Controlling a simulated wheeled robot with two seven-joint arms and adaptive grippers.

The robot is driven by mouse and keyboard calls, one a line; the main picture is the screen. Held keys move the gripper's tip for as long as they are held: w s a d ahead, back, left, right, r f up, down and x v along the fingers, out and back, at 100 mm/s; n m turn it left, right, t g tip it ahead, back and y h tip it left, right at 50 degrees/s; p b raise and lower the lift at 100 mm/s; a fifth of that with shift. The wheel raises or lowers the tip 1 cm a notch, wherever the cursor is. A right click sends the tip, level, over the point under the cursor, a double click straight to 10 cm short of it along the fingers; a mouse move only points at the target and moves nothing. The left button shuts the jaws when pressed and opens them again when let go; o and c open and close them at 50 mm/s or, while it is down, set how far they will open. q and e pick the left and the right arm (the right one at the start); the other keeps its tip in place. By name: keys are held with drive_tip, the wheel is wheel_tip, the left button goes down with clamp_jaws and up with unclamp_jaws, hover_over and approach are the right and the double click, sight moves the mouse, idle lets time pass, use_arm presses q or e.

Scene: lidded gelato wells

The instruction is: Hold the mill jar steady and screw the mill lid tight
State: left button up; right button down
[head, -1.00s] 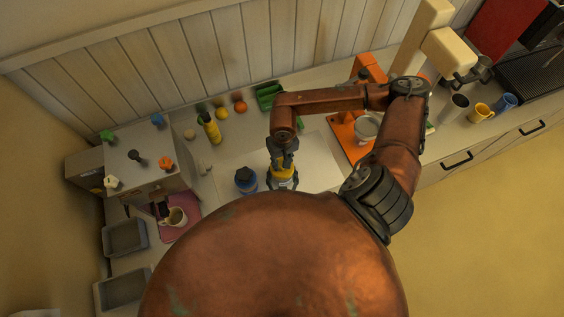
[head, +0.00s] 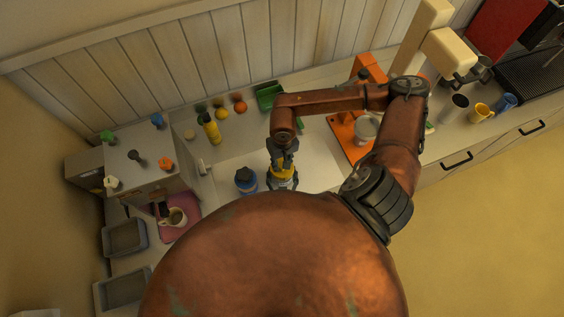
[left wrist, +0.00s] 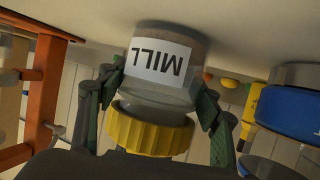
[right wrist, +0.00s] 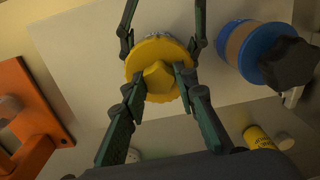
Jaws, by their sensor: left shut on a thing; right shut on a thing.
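The mill jar (left wrist: 165,63) is clear, with a white MILL label that reads upside down in the left wrist view. The yellow mill lid (left wrist: 150,130) sits on its mouth. In the right wrist view the lid (right wrist: 157,52) shows from above with its raised knob. My left gripper (left wrist: 164,88) is shut on the jar, one finger at each side. My right gripper (right wrist: 160,88) is shut on the lid's knob from above. In the head view the lid (head: 284,170) shows under my right gripper (head: 284,160). My left arm is hidden there.
A blue-lidded jar (head: 246,180) stands close to the left of the mill jar. A yellow bottle (head: 210,128) and small fruits are further back. An orange stand (head: 346,138) is to the right. A pale mat (head: 318,157) lies beneath, with some bare room.

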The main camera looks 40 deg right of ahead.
drive_tip(key=shift+f, duration=0.45)
drive_tip(key=shift+r, duration=0.15)
drive_tip(key=shift+r, duration=0.45)
idle(0.4)
drive_tip(key=shift+f, duration=0.6)
idle(0.6)
drive_tip(key=shift+r, duration=0.2)
drive_tip(key=shift+r, duration=0.4)
drive_tip(key=c, duration=1.5)
unclamp_jaws()
